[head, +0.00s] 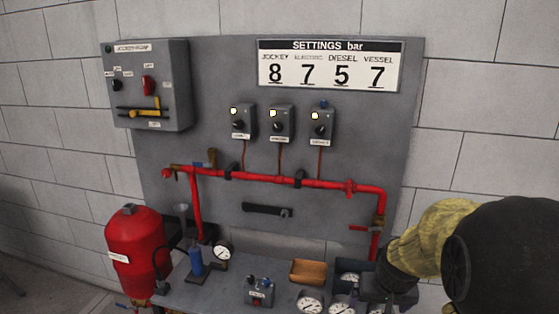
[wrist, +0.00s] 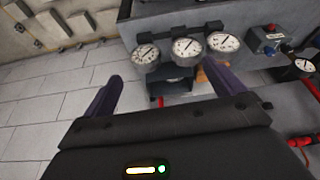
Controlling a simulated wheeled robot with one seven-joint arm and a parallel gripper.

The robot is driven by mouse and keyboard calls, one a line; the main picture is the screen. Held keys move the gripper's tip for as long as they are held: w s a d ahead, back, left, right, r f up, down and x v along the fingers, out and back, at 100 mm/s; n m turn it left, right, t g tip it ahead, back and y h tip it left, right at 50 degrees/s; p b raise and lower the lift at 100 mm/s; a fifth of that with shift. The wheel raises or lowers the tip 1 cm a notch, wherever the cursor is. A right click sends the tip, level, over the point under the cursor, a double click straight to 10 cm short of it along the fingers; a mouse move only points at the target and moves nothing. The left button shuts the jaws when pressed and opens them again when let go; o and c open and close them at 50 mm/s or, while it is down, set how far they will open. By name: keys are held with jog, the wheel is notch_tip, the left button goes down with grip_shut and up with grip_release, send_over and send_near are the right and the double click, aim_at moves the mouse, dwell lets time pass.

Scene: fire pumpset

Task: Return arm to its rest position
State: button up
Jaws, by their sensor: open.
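My gripper (wrist: 163,88) shows in the wrist view with its two purple fingers spread wide apart and nothing between them. Beyond the fingers are several round white gauges (wrist: 187,48), apart from the fingertips as far as I can tell. In the head view my arm reaches in from the lower right, with a yellowish sleeve and a large black joint. My gripper's fingertips are not clear in that view. The arm covers the lower right of the panel and part of the bench.
A grey panel (head: 330,220) carries red pipes (head: 270,178), switch boxes (head: 281,124), a control cabinet (head: 150,85) and a settings sign (head: 330,65). A red tank (head: 135,250) stands left. The bench holds gauges (head: 311,303), a wooden tray (head: 308,272) and a blue cylinder (head: 196,261).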

jog(key=s+a+r+n+g+p, duration=0.1)
jog(key=s+a+r+n+p, duration=0.1)
jog(key=s+a+p, duration=0.3)
jog(key=s+a, duration=0.4)
jog(key=shift+s+r+y, duration=0.35)
jog(key=shift+r+y, duration=0.05)
